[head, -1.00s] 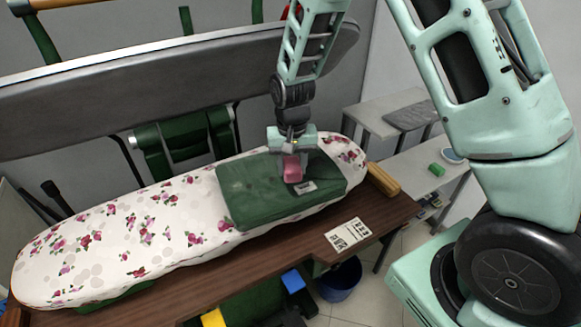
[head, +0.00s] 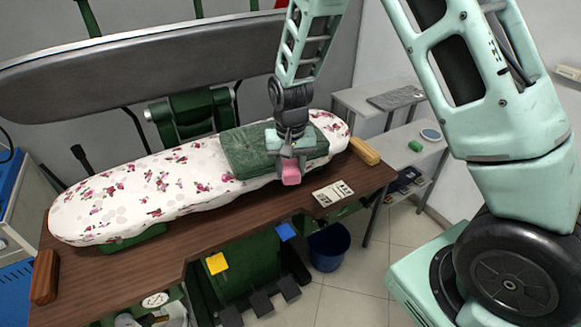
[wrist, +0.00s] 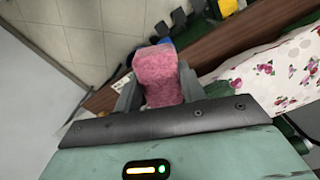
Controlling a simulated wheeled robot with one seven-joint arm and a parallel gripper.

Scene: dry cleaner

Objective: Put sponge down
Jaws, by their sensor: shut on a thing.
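A pink sponge (head: 291,172) is held between the fingers of my gripper (head: 290,163), in front of the ironing board's near edge. The sponge also shows in the wrist view (wrist: 158,76), with a grey finger on each side. My gripper is shut on it. The sponge appears raised above the brown wooden table (head: 215,222); the exact gap cannot be told. A folded green cloth (head: 243,155) lies on the floral ironing board (head: 130,197), behind my gripper and partly hidden by it.
A printed card (head: 332,193) lies on the table just right of the sponge. A wooden block (head: 364,151) sits at the right end. A brown-handled brush-like item (head: 44,277) lies at the left end. A blue bin (head: 328,247) stands on the floor. The table's front strip is largely clear.

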